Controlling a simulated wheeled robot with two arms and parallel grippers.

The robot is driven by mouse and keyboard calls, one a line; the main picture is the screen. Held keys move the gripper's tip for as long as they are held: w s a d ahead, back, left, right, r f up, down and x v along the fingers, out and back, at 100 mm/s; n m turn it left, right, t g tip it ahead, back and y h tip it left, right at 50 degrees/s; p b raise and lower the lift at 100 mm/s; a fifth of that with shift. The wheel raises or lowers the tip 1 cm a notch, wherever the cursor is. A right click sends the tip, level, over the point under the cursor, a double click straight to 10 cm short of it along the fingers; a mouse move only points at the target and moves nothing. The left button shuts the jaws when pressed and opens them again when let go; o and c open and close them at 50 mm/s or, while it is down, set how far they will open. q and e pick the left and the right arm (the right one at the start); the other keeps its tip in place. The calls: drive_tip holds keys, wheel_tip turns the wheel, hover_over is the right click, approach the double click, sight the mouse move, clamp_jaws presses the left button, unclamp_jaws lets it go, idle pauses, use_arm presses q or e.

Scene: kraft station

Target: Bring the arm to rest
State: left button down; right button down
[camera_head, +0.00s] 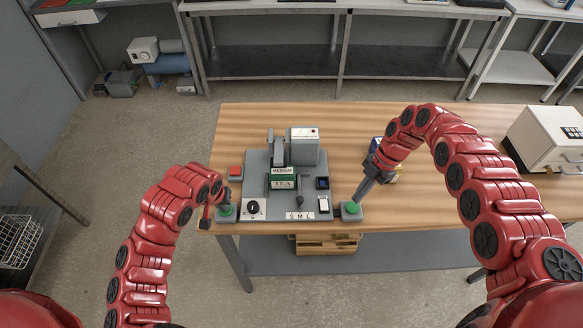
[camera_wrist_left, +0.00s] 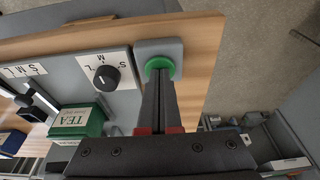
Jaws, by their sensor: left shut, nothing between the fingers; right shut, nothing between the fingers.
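My left gripper (camera_head: 226,205) is shut and empty, with its fingertips at the left green button (camera_head: 226,213) on the table's front left. In the left wrist view the shut fingers (camera_wrist_left: 158,80) point at the green button (camera_wrist_left: 160,66) and overlap its near edge; I cannot tell whether they touch it. My right gripper (camera_head: 356,199) is shut and empty, its tips at the right green button (camera_head: 350,207) on a grey base. Contact there cannot be told either.
A white machine (camera_head: 545,135) stands on the wooden table (camera_head: 260,120) at the right. The table's back left is clear.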

drive_tip(key=shift+r, duration=1.75)
use_arm(q)
drive_tip(key=shift+w+v, duration=0.2)
drive_tip(key=shift+v, duration=0.65)
use_arm(e)
drive_tip(key=shift+w, duration=0.1)
use_arm(q)
drive_tip(key=v, duration=0.2)
drive_tip(key=w+v, duration=0.1)
drive_tip(key=v, duration=0.2)
drive_tip(key=shift+w+r, duration=0.1)
drive_tip(key=shift+r, duration=0.15)
